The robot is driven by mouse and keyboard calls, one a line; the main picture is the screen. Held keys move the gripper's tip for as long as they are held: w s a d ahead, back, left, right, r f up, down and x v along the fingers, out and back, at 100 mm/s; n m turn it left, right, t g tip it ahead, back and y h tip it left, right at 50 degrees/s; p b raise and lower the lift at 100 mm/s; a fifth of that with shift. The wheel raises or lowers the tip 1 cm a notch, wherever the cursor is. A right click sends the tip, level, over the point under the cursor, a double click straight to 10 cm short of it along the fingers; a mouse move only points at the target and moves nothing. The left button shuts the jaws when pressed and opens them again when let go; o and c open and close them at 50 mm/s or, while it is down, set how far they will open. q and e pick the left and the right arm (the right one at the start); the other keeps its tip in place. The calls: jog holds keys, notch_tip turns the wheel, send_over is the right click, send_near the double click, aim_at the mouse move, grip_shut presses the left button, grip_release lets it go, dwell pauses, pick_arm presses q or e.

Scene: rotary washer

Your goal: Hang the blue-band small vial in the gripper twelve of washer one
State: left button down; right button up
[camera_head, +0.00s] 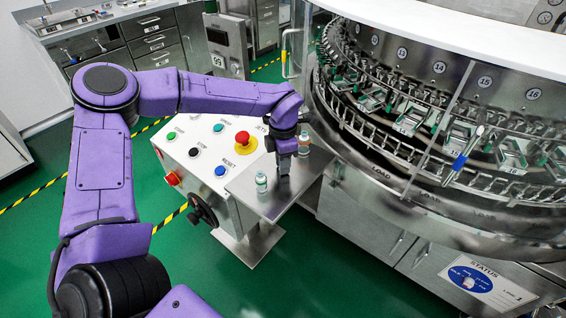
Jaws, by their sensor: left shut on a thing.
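My left gripper (284,180) points down at the steel shelf (250,196) beside the washer. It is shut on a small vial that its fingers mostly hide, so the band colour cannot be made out. One small vial (262,182) with a greenish band stands just left of and nearer than the gripper. Another small vial (304,143) with an orange band stands just right of and beyond it. Washer one (420,110) fills the right side, with a ring of metal grippers and number plates such as 13, 14, 15 and 16. My right gripper is not in view.
A control panel with a red emergency knob (243,139) and several push buttons lies left of the shelf, below my forearm. A clear guard edge with a blue-and-white handle (461,160) stands in front of the washer's ring. Drawers (152,37) stand at the back.

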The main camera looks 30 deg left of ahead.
pick_arm(q)
jog(key=shift+r, duration=0.15)
jog(key=shift+r, duration=0.3)
jog(key=r, duration=0.3)
jog(key=shift+s+d, duration=0.1)
jog(key=shift+d, duration=0.15)
jog(key=s+d+r+b, duration=0.2)
jog(key=s+d+r, duration=0.7)
jog(key=d, duration=0.1)
jog(key=w+d+f+m, duration=0.1)
jog(key=f+m, duration=0.5)
jog(key=m, duration=0.8)
jog(key=w+d+f+m, duration=0.1)
jog(key=w+f+m, duration=0.3)
jog(key=m, duration=1)
notch_tip(320, 180, down, 3)
jog(key=shift+w+f+m, duration=0.15)
jog(key=shift+w+m, duration=0.05)
jog(key=shift+m, duration=0.1)
